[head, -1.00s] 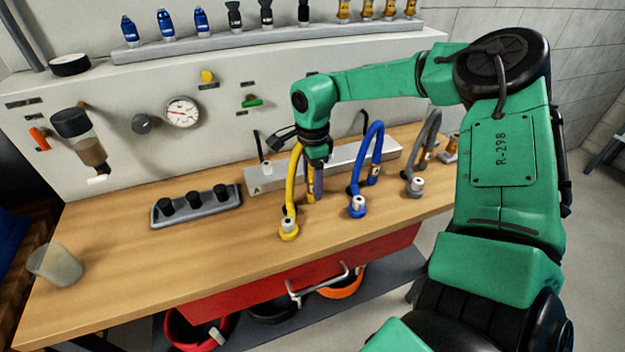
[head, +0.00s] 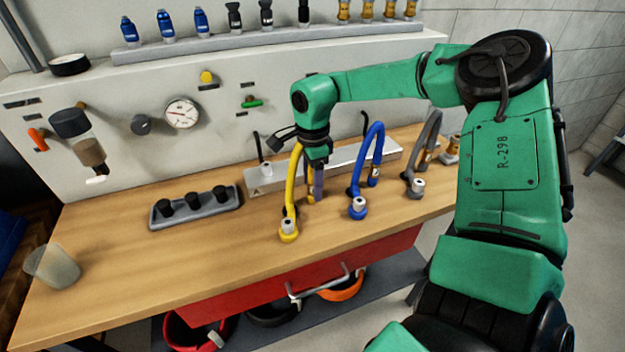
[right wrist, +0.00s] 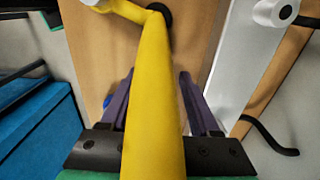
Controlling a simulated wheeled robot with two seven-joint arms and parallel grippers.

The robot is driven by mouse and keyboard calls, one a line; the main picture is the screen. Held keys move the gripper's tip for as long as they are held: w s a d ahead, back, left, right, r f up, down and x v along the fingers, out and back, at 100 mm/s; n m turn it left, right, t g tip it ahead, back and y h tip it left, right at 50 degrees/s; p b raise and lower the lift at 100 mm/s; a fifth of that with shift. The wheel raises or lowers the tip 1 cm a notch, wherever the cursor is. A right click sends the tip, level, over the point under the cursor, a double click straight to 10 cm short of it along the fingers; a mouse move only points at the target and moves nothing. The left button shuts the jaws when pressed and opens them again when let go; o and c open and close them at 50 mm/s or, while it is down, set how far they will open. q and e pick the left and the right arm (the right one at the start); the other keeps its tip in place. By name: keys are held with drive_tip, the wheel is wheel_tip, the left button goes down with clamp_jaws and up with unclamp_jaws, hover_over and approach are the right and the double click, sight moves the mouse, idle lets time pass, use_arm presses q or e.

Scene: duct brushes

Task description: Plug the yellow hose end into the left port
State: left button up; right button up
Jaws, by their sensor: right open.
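The yellow hose (head: 291,185) arches above the bench. Its yellow end with a white tip (head: 288,229) is low at the bench's front. My right gripper (head: 314,186) is open and points down just right of the hose. In the right wrist view, the hose (right wrist: 154,110) runs across the picture in front of the purple fingers, which show on both sides of it; I cannot tell if they touch it. A long grey block (head: 376,160) stands behind, with a white fitting (head: 265,168) at its left end. My left gripper is not in view.
A blue hose (head: 355,178) and a grey hose (head: 411,170) stand to the right. A grey tray (head: 195,213) with black plugs is to the left, and a clear cup (head: 52,265) is at the far left. The front-left wood is clear.

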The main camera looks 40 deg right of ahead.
idle(0.4)
clamp_jaws()
idle(1.4)
drive_tip(key=shift+w+r, duration=0.15)
drive_tip(key=shift+r, duration=0.4)
drive_tip(key=shift+r+p, duration=1.45)
drive_tip(key=shift+r, duration=1.05)
